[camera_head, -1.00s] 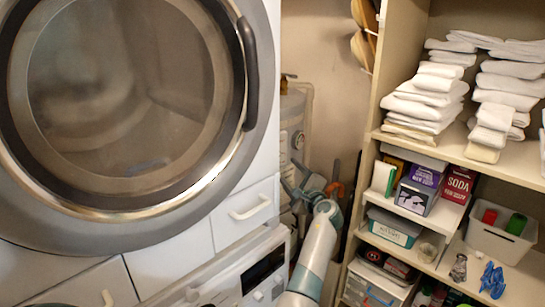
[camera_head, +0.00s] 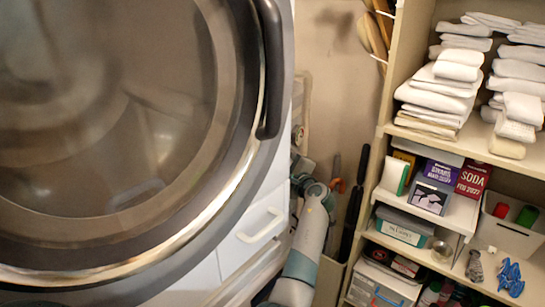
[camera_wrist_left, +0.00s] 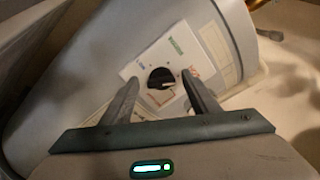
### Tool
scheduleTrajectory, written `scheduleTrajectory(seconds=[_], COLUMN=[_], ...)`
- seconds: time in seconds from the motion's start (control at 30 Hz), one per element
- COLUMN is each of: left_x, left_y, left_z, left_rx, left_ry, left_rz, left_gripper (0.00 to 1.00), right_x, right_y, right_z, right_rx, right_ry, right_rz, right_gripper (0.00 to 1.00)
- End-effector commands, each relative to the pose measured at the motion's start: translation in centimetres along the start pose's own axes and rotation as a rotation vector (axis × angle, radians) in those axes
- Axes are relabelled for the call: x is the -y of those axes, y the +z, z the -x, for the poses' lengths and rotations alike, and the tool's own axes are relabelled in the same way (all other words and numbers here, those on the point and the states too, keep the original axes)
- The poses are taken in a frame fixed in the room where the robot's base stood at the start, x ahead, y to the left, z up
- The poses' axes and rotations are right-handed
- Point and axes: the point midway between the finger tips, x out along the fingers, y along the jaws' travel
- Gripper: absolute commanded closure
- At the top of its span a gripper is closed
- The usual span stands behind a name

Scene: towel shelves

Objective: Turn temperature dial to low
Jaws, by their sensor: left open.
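The black round temperature dial (camera_wrist_left: 161,77) sits on a white label plate on a grey rounded appliance (camera_wrist_left: 90,85) in the left wrist view. The plate has green and orange-red lettering, too blurred to read. My left gripper (camera_wrist_left: 159,80) is open, with one finger on each side of the dial and nothing held. I cannot tell whether the fingers touch it. The dial's pale mark points roughly to the right. In the head view my arm reaches toward a pale unit (camera_head: 305,95) beside the dryer; its gripper is small and partly hidden there. My right gripper is not in view.
A large dryer door (camera_head: 110,110) with a dark handle (camera_head: 270,70) fills the left. On the right is a shelf unit (camera_head: 387,130) with folded white towels (camera_head: 440,95), boxes and a white bin (camera_head: 500,230). A narrow gap lies between them.

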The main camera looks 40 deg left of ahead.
Motion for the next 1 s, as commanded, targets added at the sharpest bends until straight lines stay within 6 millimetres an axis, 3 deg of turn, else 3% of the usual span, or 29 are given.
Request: scheduleTrajectory(seconds=[0.37,0.53,1.0], left_x=[0.0,0.0,-0.2], left_y=[0.0,0.0,-0.1], left_z=[0.1,0.1,0.0], left_rx=[0.001,0.001,0.001], left_ry=[0.000,0.000,-0.001], left_rz=[0.000,0.000,0.047], left_gripper=[0.48,0.87,0.86], right_x=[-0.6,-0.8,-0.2], right_y=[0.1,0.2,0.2], right_z=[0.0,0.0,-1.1], right_rx=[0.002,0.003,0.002], right_ry=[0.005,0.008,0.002], right_rz=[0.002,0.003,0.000], right_gripper=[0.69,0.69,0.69])
